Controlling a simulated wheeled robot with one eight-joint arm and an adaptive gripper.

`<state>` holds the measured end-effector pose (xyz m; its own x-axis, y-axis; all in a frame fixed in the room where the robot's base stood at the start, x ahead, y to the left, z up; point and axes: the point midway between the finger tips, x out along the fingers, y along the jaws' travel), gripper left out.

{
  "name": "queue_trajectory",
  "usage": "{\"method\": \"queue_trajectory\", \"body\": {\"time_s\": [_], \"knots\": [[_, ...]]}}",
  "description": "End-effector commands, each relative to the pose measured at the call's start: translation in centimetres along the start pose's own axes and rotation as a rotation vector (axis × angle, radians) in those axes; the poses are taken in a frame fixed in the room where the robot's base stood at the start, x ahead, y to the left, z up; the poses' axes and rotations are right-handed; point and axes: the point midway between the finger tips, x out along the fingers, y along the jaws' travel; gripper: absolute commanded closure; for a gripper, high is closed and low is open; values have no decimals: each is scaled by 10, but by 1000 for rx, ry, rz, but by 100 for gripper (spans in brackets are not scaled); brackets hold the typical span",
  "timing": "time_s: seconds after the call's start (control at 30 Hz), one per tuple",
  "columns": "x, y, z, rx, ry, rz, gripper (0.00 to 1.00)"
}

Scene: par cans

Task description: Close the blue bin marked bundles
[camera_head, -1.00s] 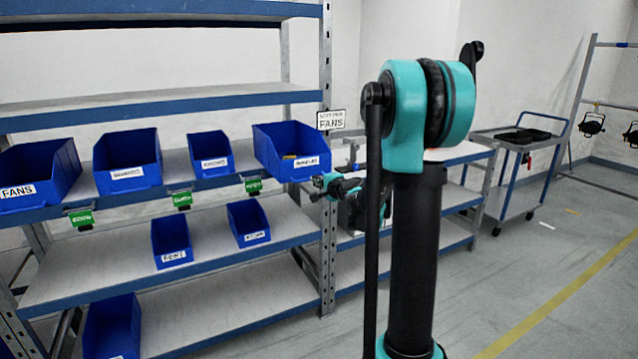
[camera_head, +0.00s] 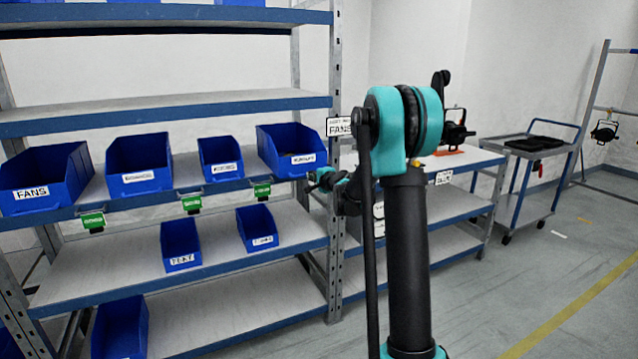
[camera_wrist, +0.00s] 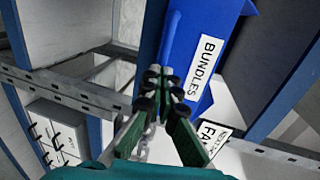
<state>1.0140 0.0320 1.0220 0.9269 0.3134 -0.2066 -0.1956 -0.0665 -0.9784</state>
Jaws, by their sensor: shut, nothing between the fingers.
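The blue bin marked bundles (camera_head: 284,139) is the rightmost bin on the upper bin shelf in the head view, its front near the shelf's front edge. Its label is too small to read there. In the wrist view the bin (camera_wrist: 185,40) fills the top middle, with the white BUNDLES label readable. My gripper (camera_wrist: 165,82) is shut and empty, its fingertips at the bin's front by the label's left side. I cannot tell whether they touch it. In the head view my gripper (camera_head: 312,178) is at the bin's lower right front, partly hidden by my arm.
More blue bins, including one marked FANS (camera_head: 45,178), stand left on the same shelf. Green tags (camera_head: 192,204) hang from its edge. A metal rack post (camera_head: 334,200) is close right of the bin. A cart (camera_head: 520,165) stands at the back right.

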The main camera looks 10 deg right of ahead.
Motion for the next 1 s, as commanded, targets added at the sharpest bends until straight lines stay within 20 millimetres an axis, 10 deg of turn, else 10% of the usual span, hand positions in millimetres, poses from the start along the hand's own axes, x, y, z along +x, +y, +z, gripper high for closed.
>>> {"method": "queue_trajectory", "body": {"time_s": [0.4, 1.0], "knots": [[66, -14, -1, 0, 0, 0, 100], [77, -17, -1, 1, 1, -1, 100]]}}
